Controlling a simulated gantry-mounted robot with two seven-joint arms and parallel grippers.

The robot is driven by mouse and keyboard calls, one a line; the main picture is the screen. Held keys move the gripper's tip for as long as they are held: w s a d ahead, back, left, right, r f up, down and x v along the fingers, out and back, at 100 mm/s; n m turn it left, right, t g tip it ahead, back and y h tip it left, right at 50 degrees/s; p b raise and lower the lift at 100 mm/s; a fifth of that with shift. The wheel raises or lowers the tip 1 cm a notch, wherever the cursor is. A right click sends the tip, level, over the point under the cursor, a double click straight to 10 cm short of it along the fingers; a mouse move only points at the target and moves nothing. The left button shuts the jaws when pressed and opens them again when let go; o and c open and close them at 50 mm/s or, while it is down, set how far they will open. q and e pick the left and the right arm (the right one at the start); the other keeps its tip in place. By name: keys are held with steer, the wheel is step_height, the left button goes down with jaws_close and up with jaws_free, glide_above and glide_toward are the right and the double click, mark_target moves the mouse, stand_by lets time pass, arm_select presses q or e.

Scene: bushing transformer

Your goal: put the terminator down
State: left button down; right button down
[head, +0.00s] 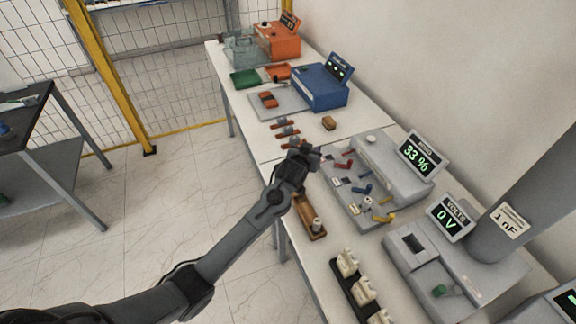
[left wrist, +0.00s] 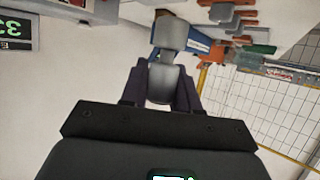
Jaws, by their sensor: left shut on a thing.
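The piece sticks out beyond the fingertips. In the head view the held piece is too small and too dark to tell apart from the gripper. I cannot see it touching the table. My right gripper is not in view.
A wooden tray (head: 313,233) with a pale cylinder stands under my left arm. A black rack (head: 346,285) of cream insulators is nearer. Several red-brown pieces (head: 285,123), a brown block (head: 328,123) and a blue unit (head: 318,88) are farther back.

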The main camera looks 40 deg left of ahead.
arm_select(q)
steer(key=s+a+f, duration=0.1)
steer(key=a, duration=0.1)
steer(key=a+f, duration=0.2)
steer(key=a, duration=0.1)
steer(key=s+a+f, duration=0.1)
steer(key=a, duration=0.1)
steer(key=shift+s+a+f, duration=0.2)
steer(key=shift+s+f, duration=0.15)
steer(key=shift+f, duration=0.05)
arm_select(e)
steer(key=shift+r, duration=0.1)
arm_select(q)
steer(key=shift+f, duration=1.95)
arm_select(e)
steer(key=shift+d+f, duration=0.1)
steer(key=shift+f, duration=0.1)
arm_select(q)
steer(key=shift+f, duration=0.1)
steer(key=c, duration=0.8)
jaws_free()
steer(key=shift+c, duration=0.2)
